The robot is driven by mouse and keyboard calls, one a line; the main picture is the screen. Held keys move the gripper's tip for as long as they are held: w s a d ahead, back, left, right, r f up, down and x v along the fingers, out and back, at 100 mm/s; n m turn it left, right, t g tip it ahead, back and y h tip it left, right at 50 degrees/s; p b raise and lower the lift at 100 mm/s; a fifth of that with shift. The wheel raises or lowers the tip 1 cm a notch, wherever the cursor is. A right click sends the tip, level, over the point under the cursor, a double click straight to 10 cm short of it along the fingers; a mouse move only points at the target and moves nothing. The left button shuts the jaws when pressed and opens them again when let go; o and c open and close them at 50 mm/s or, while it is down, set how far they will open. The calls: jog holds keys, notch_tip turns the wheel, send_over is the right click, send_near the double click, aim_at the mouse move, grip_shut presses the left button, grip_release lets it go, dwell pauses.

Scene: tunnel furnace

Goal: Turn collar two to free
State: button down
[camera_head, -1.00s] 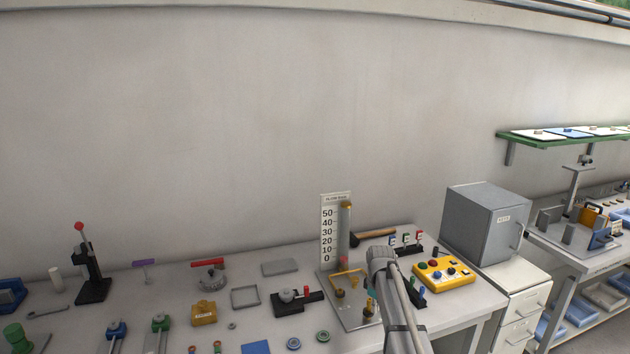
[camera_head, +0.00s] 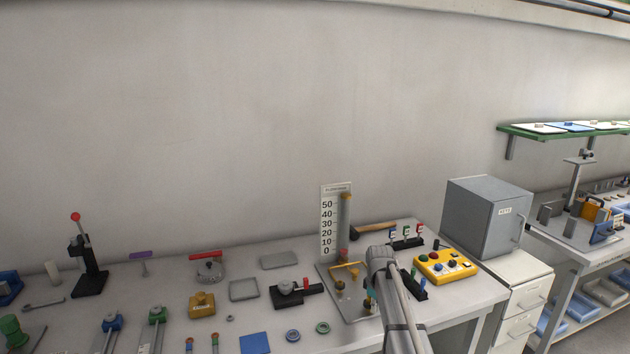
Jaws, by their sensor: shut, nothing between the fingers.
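My arm (camera_head: 385,262) reaches over the right end of the bench, beside a grey plate (camera_head: 345,310) with a yellow bent lever and small brass parts. My gripper is hidden behind the arm, so I cannot see its fingers. No label that I can read marks collar two. A dark strip with green and blue pieces (camera_head: 413,284) lies just right of the arm. Three small tagged pieces (camera_head: 406,235) stand on a black base behind it. A small teal piece (camera_head: 368,281) shows at the arm's left edge; I cannot tell what it is.
A numbered scale with a tube (camera_head: 336,222) stands behind the plate. A yellow button box (camera_head: 445,265) sits right of the arm. A hammer (camera_head: 375,231) lies behind. A grey cabinet (camera_head: 487,220) stands further right. Clamps, trays and rings fill the bench to the left.

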jog(key=shift+w+a, duration=0.15)
jog(key=shift+w, duration=0.2)
dwell(0.8)
jog(key=shift+w+d, duration=0.45)
jog(key=shift+d, duration=0.1)
dwell(0.3)
jog(key=shift+w+d, duration=0.2)
jog(key=shift+w, duration=0.2)
dwell(0.6)
jog(key=shift+s+d, duration=0.15)
jog(key=shift+d, duration=0.25)
jog(key=shift+r, duration=0.1)
dwell(0.3)
notch_tip(320, 180, up, 6)
jog(key=p, duration=0.6)
dwell(0.3)
